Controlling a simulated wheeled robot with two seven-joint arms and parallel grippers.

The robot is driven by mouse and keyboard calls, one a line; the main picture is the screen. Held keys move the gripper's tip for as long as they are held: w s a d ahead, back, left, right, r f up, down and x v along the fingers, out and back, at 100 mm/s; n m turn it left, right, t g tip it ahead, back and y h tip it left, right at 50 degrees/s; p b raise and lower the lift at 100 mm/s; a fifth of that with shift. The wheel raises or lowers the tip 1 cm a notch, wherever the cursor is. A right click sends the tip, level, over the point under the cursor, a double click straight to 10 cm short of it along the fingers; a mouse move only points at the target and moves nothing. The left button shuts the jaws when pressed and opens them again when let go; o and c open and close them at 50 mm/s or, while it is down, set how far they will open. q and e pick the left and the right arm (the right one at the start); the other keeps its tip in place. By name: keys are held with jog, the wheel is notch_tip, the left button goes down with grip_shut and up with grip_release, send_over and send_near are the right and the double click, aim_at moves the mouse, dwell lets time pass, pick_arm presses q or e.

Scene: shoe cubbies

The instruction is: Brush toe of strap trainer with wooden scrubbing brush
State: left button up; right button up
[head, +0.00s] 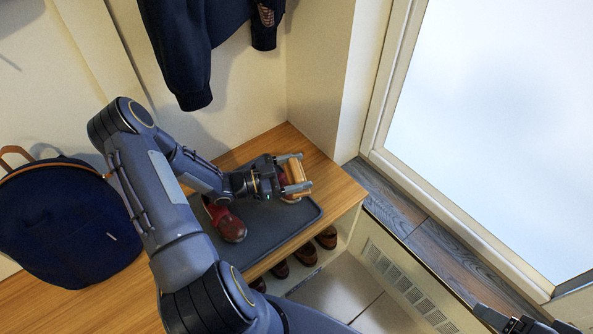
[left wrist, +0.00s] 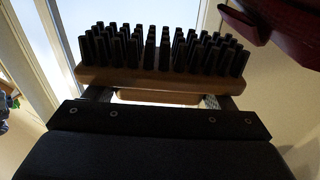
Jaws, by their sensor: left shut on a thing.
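The strap trainer (head: 229,224) is red and rests on the dark grey tray, partly hidden behind my left arm. A red part of what looks like the trainer (left wrist: 285,30) shows at the upper right of the left wrist view. My left gripper (head: 293,178) is shut on the wooden scrubbing brush (head: 297,170), right of the trainer and above the tray. The brush (left wrist: 160,83) crosses the left wrist view with its dark bristles facing away from the gripper. Brush and trainer appear apart. Part of my right gripper (head: 527,325) shows at the bottom right; its jaws are unclear.
The grey tray (head: 275,232) lies on a wooden bench (head: 338,186). Brown shoes (head: 306,254) stand in the cubbies below. A navy backpack (head: 68,225) sits at the left. A dark jacket (head: 195,45) hangs above. A bright window (head: 510,110) is at the right.

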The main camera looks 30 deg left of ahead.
pick_arm(q)
jog(key=shift+f+b, duration=0.5)
jog(key=shift+f, duration=0.05)
jog(key=shift+w, duration=0.1)
